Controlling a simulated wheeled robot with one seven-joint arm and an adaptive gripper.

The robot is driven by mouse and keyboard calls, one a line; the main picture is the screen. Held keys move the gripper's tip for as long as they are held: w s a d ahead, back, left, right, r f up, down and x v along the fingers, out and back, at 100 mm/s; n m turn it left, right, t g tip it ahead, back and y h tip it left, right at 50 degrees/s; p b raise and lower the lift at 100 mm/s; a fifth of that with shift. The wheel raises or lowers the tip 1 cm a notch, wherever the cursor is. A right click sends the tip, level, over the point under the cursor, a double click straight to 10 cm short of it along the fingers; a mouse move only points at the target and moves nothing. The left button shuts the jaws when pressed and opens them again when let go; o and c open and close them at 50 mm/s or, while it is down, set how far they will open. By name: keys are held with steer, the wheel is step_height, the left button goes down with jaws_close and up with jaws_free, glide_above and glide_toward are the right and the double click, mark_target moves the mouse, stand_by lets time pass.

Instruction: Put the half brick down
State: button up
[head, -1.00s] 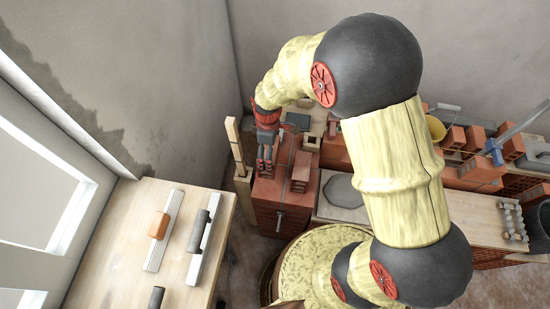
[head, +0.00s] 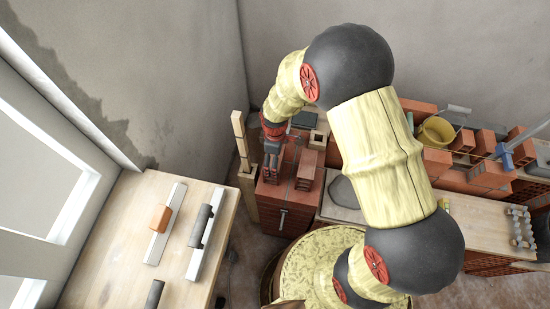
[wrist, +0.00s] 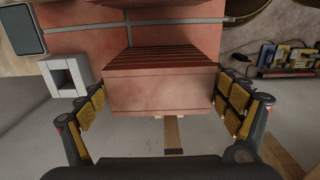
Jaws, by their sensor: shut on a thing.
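The half brick (wrist: 160,95) is a reddish block with a ribbed face, seen close up in the wrist view. My gripper (head: 272,178) is shut on it, with a padded finger along each side; it also shows in the wrist view (wrist: 163,112). In the head view my gripper points down at the left part of the red brick pier (head: 285,218). The held brick is hard to make out there. I cannot tell whether its underside touches the pier top.
A wooden post (head: 241,140) rises close on the left. A pale hollow block (wrist: 67,75) and a dark slab (wrist: 22,30) lie nearby.

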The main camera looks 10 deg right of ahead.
steer(key=o, duration=1.5)
steer(key=s+d+r+m+t+p, duration=0.1)
steer(key=s+d+r+m, duration=0.15)
steer(key=r, duration=1.25)
steer(key=s+d+r+m+t+p, duration=0.1)
steer(key=d+r+m, duration=0.2)
steer(key=r, duration=1.1)
steer(key=s+d+r+m+t, duration=0.3)
steer(key=s+d+r+m, duration=0.2)
steer(key=s+r+m, duration=0.3)
steer(key=s+r, duration=0.4)
steer(key=s, duration=0.2)
steer(key=shift+s+t, duration=0.15)
steer(key=shift+t, duration=0.15)
